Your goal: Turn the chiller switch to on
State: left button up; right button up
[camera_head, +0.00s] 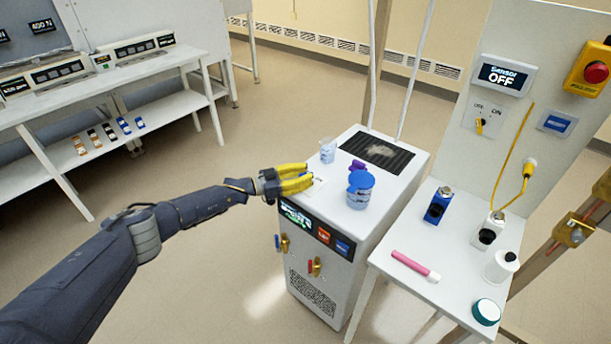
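The chiller (335,262) is a white floor-standing box with a dark display strip on its upper front edge and a black grille on top. My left gripper (308,175) reaches in from the left, just over the left front part of its top. Its two yellow fingers look parted, with nothing seen between them. A small pale plate (316,187) shows by the fingertips, partly hidden by them; I cannot make out a switch there. On the right panel, a yellow knob (480,127) sits below OFF and ON labels, under a display reading "Sensor OFF" (503,76). My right gripper is not in view.
A blue-lidded jar (360,190) and a clear beaker (327,151) stand on the chiller top near my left gripper. A white side table (450,268) at right holds bottles and a pink marker (415,266). A red button (596,72) is at upper right. The left floor is clear.

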pick_arm(q)
jog(key=shift+o, duration=0.6)
jog(key=shift+a, duration=0.1)
jog(key=v, duration=1.2)
